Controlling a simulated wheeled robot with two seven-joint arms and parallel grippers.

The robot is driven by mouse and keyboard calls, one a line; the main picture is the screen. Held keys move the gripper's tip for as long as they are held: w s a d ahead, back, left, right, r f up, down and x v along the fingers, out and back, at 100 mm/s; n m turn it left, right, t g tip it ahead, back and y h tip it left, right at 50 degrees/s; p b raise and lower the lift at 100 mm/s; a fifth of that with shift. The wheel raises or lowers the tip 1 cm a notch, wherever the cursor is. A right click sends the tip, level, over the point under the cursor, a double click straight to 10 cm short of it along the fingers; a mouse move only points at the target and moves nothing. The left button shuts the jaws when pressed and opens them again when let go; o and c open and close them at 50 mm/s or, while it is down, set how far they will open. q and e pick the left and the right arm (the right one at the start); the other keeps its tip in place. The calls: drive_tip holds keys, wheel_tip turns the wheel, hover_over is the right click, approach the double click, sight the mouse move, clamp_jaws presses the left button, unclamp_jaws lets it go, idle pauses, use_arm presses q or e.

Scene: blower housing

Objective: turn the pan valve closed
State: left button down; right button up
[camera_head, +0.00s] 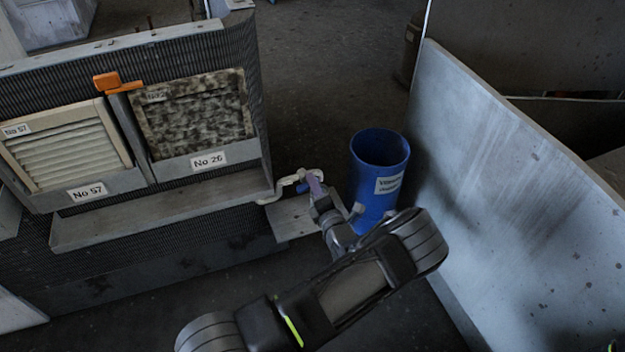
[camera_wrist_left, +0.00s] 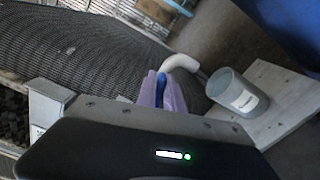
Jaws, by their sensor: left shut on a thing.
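The pan valve sits on a white pipe (camera_head: 283,186) that comes out at the right end of the filter housing. Its small blue handle (camera_head: 302,188) shows beside my left gripper (camera_head: 315,184). In the left wrist view the purple fingers of my left gripper (camera_wrist_left: 168,93) are closed around the blue handle (camera_wrist_left: 161,84), and the white pipe (camera_wrist_left: 182,63) bends just beyond them. The fingers hide most of the handle, so its exact angle is hard to tell. My right gripper is not in view.
A small grey labelled cup (camera_wrist_left: 235,92) stands on a pale plate (camera_wrist_left: 278,93) next to the valve. A blue bin (camera_head: 380,147) stands close behind my left wrist. A grey panel (camera_head: 520,190) closes off the right. Filters (camera_head: 198,112) sit in the housing at left.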

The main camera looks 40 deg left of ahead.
use_arm(q)
drive_tip(key=shift+f+m, duration=0.15)
drive_tip(key=shift+m, duration=0.7)
drive_tip(key=shift+f+m, duration=0.15)
drive_tip(key=shift+m, duration=0.7)
drive_tip(key=c, duration=1.5)
unclamp_jaws()
drive_tip(key=shift+o, duration=0.2)
drive_tip(key=shift+d+p, duration=0.15)
drive_tip(key=shift+p, duration=0.15)
drive_tip(key=p+v, duration=0.1)
drive_tip(key=v, duration=0.6)
drive_tip(key=shift+s+d, duration=0.25)
